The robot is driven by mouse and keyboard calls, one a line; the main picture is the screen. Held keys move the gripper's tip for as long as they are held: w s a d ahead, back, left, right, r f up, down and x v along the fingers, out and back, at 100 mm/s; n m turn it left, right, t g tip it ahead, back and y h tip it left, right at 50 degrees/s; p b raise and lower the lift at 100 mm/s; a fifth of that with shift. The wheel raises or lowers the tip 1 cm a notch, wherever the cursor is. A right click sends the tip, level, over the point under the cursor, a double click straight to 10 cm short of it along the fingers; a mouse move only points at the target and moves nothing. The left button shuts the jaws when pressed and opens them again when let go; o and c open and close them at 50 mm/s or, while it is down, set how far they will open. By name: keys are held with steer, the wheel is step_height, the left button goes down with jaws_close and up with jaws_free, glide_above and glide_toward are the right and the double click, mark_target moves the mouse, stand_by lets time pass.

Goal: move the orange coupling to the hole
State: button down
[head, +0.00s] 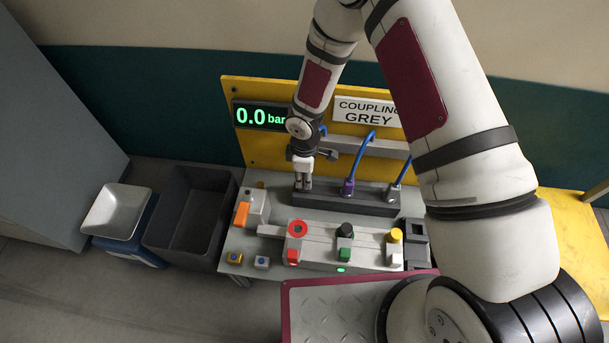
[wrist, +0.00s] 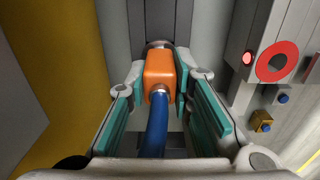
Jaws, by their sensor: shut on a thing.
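The orange coupling (wrist: 160,72) with its blue hose (wrist: 157,130) sits between the teal pads of my gripper (wrist: 160,85), which is shut on it. A metal ring (wrist: 159,44) shows at its far end; I cannot tell whether the coupling is seated in a hole. In the head view my gripper (head: 303,178) points down at the left end of a dark block (head: 372,204). The coupling cannot be made out there. A purple coupling (head: 347,187) and a grey coupling (head: 392,192) with blue hoses stand in the block, right of my gripper.
A display (head: 262,115) reads 0.0 bar; a sign (head: 366,111) reads COUPLING GREY. In front lies a grey control panel (head: 325,240) with red, black and yellow knobs. An orange lever (head: 241,213) stands left. A dark bin (head: 190,215) and a white tray (head: 117,210) are farther left.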

steer(key=c, duration=1.3)
jaws_free()
steer(key=shift+r, duration=0.1)
step_height(320, 180, up, 12)
steer(key=shift+f, duration=0.1)
